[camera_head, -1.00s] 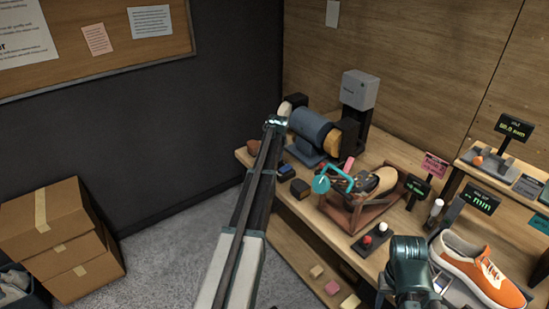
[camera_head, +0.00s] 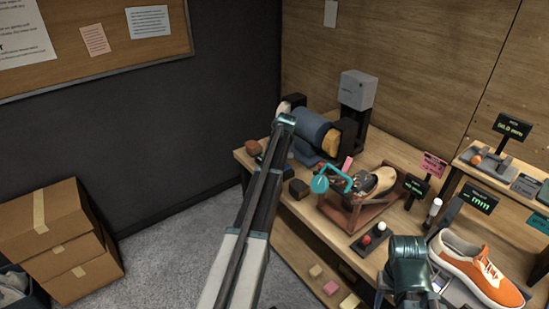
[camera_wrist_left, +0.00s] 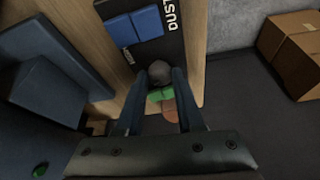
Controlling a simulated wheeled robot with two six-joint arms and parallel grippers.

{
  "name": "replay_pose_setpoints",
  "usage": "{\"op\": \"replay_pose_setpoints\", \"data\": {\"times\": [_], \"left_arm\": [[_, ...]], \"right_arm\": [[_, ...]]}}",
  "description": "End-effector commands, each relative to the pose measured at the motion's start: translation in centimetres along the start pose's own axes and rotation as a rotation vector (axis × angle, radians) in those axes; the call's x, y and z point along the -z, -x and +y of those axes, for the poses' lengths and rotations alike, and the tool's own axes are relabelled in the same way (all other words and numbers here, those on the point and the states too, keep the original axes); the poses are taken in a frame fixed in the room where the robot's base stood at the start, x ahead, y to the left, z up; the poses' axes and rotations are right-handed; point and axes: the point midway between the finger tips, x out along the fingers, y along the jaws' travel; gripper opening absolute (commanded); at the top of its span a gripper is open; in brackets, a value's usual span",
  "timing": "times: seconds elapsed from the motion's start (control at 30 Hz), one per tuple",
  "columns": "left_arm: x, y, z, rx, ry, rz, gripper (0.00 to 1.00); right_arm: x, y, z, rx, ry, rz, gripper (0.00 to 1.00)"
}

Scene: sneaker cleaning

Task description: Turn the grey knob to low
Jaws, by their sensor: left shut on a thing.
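The grey knob (camera_wrist_left: 159,70) shows in the left wrist view as a dark rounded cap. It sits between the fingertips of my left gripper (camera_wrist_left: 157,84), which is shut on it. The knob's pointer and its setting marks cannot be made out. In the head view my left gripper (camera_head: 286,121) is at the bench's far left end, by the blue-grey machine (camera_head: 313,130), and my arm hides the knob. My right gripper (camera_head: 408,268) is at the lower right, beside the orange sneaker (camera_head: 470,262); its fingertips are hidden.
A black panel with blue squares (camera_wrist_left: 147,22) lies just past the knob, with a green block (camera_wrist_left: 161,94) near the fingers. A brown shoe (camera_head: 376,183) rests on a wooden stand (camera_head: 345,215) at mid-bench. Cardboard boxes (camera_head: 55,225) stand on the floor at left.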

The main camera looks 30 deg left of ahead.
Motion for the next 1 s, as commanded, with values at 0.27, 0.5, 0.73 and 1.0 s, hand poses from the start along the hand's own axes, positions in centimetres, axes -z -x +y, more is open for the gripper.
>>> {"op": "replay_pose_setpoints", "data": {"times": [0.27,0.5,0.73,1.0], "left_arm": [[-0.1,0.0,0.0,0.000,0.002,-0.002,0.44],[0.0,0.0,0.0,0.000,0.001,-0.001,0.67],[0.0,0.1,0.0,0.000,0.000,-0.001,0.67],[0.1,1.9,0.0,-0.001,0.000,-0.001,0.67]], "right_arm": [[0.0,0.0,0.0,0.000,0.000,0.000,0.50],[0.0,0.0,0.0,0.000,0.000,0.000,0.50],[0.0,0.1,0.0,0.000,0.000,0.000,0.50],[-0.1,1.8,0.2,0.000,0.000,0.000,0.50]]}}
